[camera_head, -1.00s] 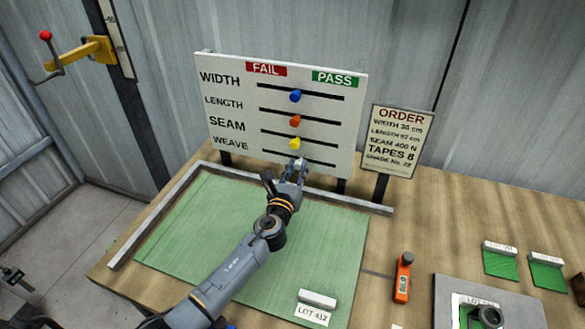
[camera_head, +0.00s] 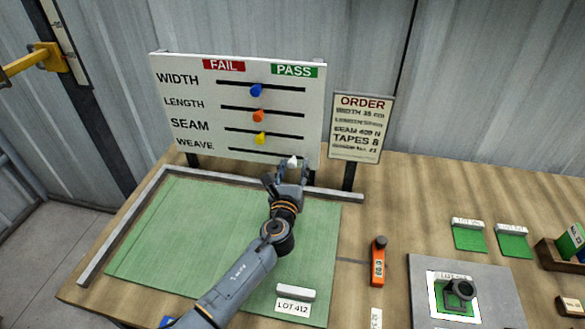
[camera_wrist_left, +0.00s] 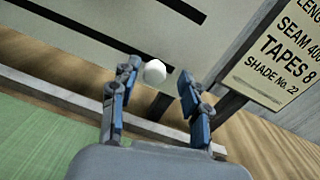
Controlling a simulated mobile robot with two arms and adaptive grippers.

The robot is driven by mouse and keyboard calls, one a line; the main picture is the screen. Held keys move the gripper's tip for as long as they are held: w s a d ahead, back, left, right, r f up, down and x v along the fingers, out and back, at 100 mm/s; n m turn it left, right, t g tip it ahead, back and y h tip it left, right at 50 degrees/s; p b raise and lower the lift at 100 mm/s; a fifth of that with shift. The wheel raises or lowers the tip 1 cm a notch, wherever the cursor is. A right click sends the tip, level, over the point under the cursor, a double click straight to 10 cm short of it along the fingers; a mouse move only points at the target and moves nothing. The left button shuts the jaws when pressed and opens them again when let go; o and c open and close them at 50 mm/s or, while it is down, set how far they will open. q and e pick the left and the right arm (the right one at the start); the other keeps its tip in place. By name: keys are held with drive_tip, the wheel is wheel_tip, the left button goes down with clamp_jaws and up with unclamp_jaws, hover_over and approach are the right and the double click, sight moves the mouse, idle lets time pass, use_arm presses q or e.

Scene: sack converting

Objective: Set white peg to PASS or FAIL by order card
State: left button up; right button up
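The white peg (camera_head: 292,161) sits on the lowest, WEAVE slot of the white board (camera_head: 180,122), toward its right end on the PASS side. My left gripper (camera_head: 291,169) is at the peg, with its fingers spread. In the left wrist view the peg (camera_wrist_left: 154,72) lies between the fingertips, close to the left finger and with a gap to the right one. The blue (camera_head: 256,90), orange (camera_head: 257,116) and yellow (camera_head: 261,138) pegs sit near mid-slot above. The order card (camera_head: 360,128) stands right of the board. My right gripper is not in view.
A green mat (camera_head: 190,235) with a grey rail (camera_head: 125,220) lies before the board. An orange tool (camera_head: 378,262), a grey plate (camera_head: 425,275) bearing a black magnifier (camera_head: 461,289), and green swatches (camera_head: 468,237) are to the right. The LOT 412 label (camera_head: 293,307) is at the front.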

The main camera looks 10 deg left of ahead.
use_arm(q)
drive_tip(key=shift+s+a, duration=0.1)
drive_tip(key=s, duration=1.1)
drive_tip(key=shift+s, duration=0.4)
drive_tip(key=shift+d+r, duration=0.1)
drive_tip(key=shift+d, duration=0.1)
